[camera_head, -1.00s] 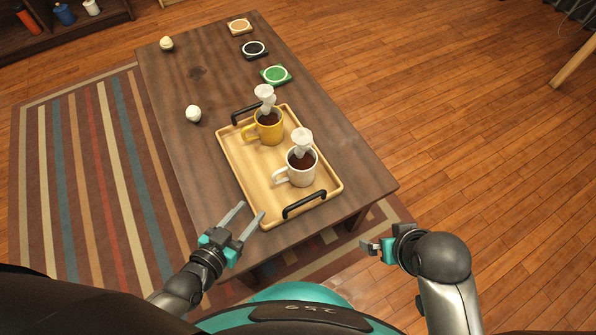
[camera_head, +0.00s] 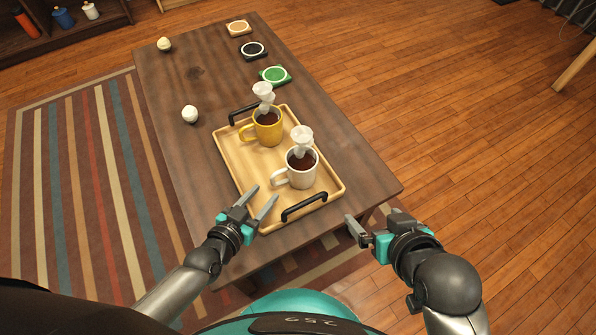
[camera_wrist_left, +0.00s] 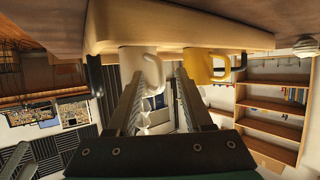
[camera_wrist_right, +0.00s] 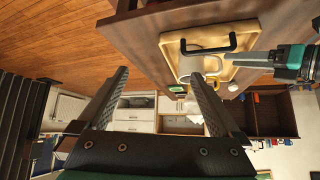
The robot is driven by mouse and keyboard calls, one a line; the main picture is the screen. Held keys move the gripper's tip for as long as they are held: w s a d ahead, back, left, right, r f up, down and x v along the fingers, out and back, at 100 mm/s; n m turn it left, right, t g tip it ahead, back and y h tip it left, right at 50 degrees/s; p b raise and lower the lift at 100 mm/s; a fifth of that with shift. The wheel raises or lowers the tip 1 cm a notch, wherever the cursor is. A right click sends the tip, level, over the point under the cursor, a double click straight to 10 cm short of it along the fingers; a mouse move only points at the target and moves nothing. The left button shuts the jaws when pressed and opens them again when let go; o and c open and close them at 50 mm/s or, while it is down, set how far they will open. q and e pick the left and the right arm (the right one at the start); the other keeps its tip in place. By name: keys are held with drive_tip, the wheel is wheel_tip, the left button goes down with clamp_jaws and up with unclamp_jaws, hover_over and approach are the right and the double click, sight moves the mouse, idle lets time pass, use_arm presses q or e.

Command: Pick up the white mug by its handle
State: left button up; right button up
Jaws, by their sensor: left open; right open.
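The white mug (camera_head: 302,174) stands upright on the tray, holding dark liquid, with a white object (camera_head: 302,139) at its top. Its handle (camera_head: 279,178) points left, toward my left gripper. My left gripper (camera_head: 265,194) is open and empty at the tray's near-left edge, just short of the handle. In the left wrist view, the white mug (camera_wrist_left: 134,66) and its handle show ahead, beyond the open fingers (camera_wrist_left: 161,78). My right gripper (camera_head: 362,226) is open and empty off the table's near-right edge. Its open fingers (camera_wrist_right: 160,73) show in the right wrist view.
The wooden tray (camera_head: 239,160) has black handles, the near one (camera_head: 304,206) beside the white mug. A yellow mug (camera_head: 267,132) stands behind it. A white ball (camera_head: 190,115) and green coaster (camera_head: 275,75) lie on the table (camera_head: 180,130).

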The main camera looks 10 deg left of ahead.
sight(272, 186)
use_arm(q)
drive_tip(key=shift+b+x, duration=0.55)
drive_tip(key=shift+x, duration=0.45)
drive_tip(key=shift+w+d+f+b, duration=0.25)
drive_tip(key=shift+w+b, duration=0.1)
drive_tip(key=shift+w, duration=0.25)
use_arm(e)
drive_tip(key=shift+w+a+r+t+y, duration=0.1)
drive_tip(key=shift+w+a+t+y, duration=0.25)
drive_tip(key=shift+a+t, duration=0.25)
drive_tip(key=shift+w+a+r+t+y, duration=0.1)
drive_tip(key=shift+w+a+t+y, duration=0.3)
drive_tip(key=shift+a, duration=0.35)
drive_tip(key=shift+w+a+r+t+y, duration=0.1)
drive_tip(key=shift+w+a+t+y, duration=0.2)
drive_tip(key=shift+a+t, duration=0.35)
use_arm(q)
drive_tip(key=shift+c, duration=0.4)
clamp_jaws()
drive_tip(key=shift+r, duration=0.1)
